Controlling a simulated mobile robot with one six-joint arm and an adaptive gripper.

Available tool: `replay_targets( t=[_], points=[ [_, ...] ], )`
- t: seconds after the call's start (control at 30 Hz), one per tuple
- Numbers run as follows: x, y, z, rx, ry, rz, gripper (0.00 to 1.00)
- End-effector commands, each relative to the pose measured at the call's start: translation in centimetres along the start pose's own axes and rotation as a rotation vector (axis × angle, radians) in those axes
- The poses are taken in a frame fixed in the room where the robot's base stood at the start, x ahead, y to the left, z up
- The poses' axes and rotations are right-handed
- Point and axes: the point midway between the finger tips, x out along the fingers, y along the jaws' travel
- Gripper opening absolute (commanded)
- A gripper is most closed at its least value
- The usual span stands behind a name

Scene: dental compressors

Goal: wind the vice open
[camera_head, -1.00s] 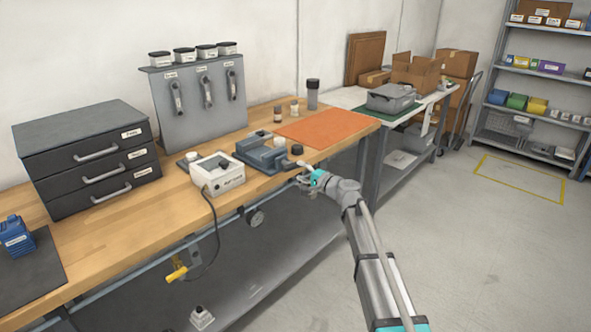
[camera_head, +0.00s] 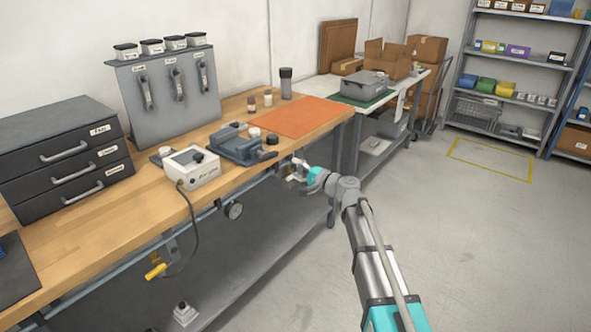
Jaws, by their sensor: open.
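The blue-grey vice (camera_head: 236,147) sits on the wooden bench near its front edge. A dark round knob (camera_head: 271,140) shows at its right end, and a small pale round piece (camera_head: 254,132) shows at its top. The vice is too small here to tell how far its jaws stand apart. My gripper (camera_head: 291,170) is open, off the front edge of the bench, below and to the right of the vice. It is apart from the vice and seems empty, though its fingers are small and partly unclear.
A white control box (camera_head: 192,168) with a cable stands left of the vice. An orange mat (camera_head: 292,121) and small bottles (camera_head: 267,98) lie behind it. A drawer unit (camera_head: 65,158) stands at the left. The floor (camera_head: 470,230) to the right is clear.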

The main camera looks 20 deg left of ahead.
Motion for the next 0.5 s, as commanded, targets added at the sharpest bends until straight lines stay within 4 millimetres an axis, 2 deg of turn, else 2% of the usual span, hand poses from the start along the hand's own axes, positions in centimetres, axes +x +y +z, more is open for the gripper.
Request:
replay_targets(
  t=[0.5],
  points=[
    [-1.7,0.0,-0.5,0.099,0.001,0.0,0.63]
  ],
)
